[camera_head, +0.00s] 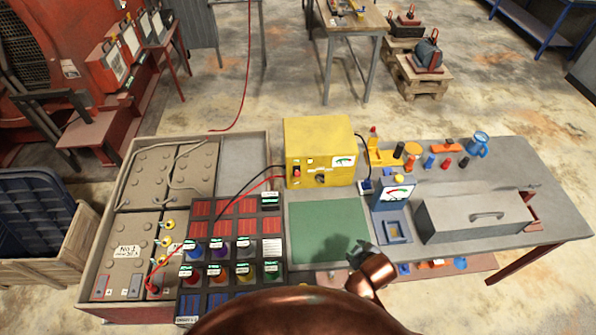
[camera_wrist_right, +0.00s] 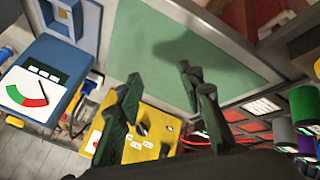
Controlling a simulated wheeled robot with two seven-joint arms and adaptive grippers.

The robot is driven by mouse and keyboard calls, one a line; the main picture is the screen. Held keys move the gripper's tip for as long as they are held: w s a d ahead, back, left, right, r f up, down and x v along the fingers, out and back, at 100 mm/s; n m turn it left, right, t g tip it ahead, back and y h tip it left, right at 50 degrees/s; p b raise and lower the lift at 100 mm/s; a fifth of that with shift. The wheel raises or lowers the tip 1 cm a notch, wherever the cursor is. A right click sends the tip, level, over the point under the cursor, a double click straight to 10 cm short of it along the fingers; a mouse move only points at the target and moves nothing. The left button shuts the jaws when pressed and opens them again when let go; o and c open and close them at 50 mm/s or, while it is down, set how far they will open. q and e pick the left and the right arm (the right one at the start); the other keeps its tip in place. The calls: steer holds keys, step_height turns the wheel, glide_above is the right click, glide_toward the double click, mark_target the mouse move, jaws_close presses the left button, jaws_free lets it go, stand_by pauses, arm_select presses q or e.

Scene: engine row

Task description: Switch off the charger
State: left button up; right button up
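The charger (camera_head: 318,137) is a yellow box at the back of the bench, behind the green mat (camera_head: 330,232). Its front has a meter (camera_head: 343,161), a dark knob (camera_head: 320,179) and a red part (camera_head: 296,171) at the left. In the right wrist view the charger (camera_wrist_right: 160,121) is partly hidden by my gripper; its dark knob (camera_wrist_right: 141,128) shows between the fingers. My right gripper (camera_wrist_right: 160,84) is open and empty. In the head view it (camera_head: 362,252) is over the mat's front right corner, apart from the charger. My left gripper is not in view.
Left of the mat stand a rack (camera_head: 237,222) of coloured cylinders and a crate of batteries (camera_head: 140,248). A blue meter stand (camera_head: 393,195) and grey lidded box (camera_head: 475,217) stand on the right. Red and black cables reach the charger's left side. The mat is clear.

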steer(key=w+a+r+n+t, duration=0.2)
steer(key=w+a+r+n, duration=0.1)
steer(key=w+a+n, duration=0.45)
steer(key=n+t+y, duration=0.3)
steer(key=n, duration=1.2)
glide_toward(299, 176)
step_height(299, 176, down, 3)
steer(key=s+a, duration=0.2)
steer(key=w+n, duration=0.1)
steer(key=n, duration=0.1)
steer(key=w+d+n, duration=0.1)
steer(key=w+n, duration=0.1)
steer(key=w+n+t+y, duration=0.1)
steer(key=w+n, duration=0.1)
steer(key=shift+w+d+r+n+p, duration=0.2)
steer(key=shift+d+r+n+p, duration=0.05)
steer(key=shift+r+n+p, duration=0.1)
steer(key=shift+x, duration=3.6)
steer(key=shift+a, duration=0.1)
jaws_close()
